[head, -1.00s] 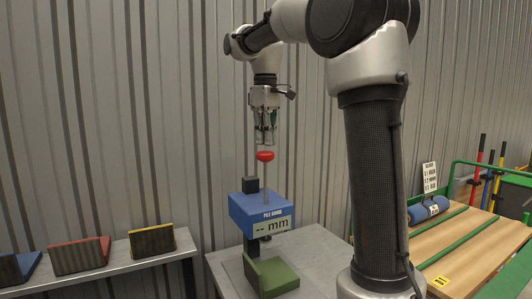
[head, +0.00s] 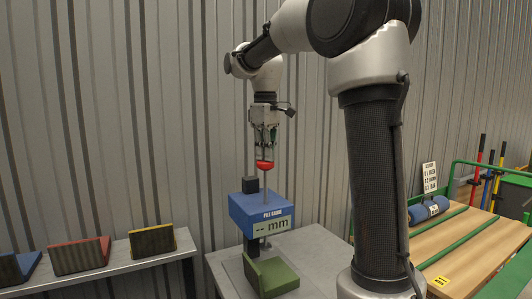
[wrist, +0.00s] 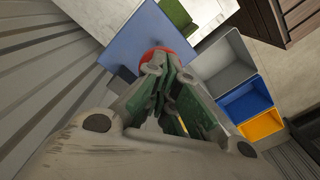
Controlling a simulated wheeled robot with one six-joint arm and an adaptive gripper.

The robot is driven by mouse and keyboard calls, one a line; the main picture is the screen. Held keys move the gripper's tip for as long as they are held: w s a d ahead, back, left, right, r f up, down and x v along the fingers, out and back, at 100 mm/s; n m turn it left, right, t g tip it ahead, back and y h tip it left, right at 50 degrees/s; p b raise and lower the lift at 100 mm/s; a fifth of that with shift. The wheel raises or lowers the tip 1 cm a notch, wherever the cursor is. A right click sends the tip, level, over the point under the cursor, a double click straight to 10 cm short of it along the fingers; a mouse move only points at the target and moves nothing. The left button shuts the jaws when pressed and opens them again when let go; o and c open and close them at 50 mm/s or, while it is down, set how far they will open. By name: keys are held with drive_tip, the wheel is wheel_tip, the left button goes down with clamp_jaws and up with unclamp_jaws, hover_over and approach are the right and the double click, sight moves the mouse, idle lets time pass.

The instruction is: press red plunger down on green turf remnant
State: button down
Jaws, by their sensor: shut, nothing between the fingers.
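The red plunger knob (head: 265,166) tops a thin rod rising from the blue pile gauge (head: 262,212), whose display reads "-- mm". The green turf remnant (head: 274,277) lies at the gauge's base. My gripper (head: 264,159) is shut and empty, pointing down, with its fingertips right at the top of the knob. In the wrist view the red knob (wrist: 157,56) shows just beyond my fingertips (wrist: 160,62), partly hidden by them. Whether they touch is hard to tell. The green remnant (wrist: 176,12) shows at the top of that view.
The gauge stands on a grey table (head: 316,262). A shelf (head: 110,264) at left holds blue, red and yellow-edged turf samples. At right, a wooden bench (head: 462,240) carries a blue roll (head: 428,209). Grey, blue and yellow bins (wrist: 247,98) show in the wrist view.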

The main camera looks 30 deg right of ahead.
drive_tip(key=shift+f, duration=3.3)
wheel_tip(320, 180, up, 15)
drive_tip(key=s+f+m+t, duration=0.2)
drive_tip(key=s+f+m, duration=0.1)
drive_tip(key=s+f, duration=0.6)
drive_tip(key=s+f+m+t, duration=0.2)
drive_tip(key=s+f, duration=0.7)
drive_tip(key=s, duration=0.6)
drive_tip(key=shift+s+d+f+m, duration=0.3)
drive_tip(key=shift+f+m, duration=0.05)
drive_tip(key=shift+m, duration=0.15)
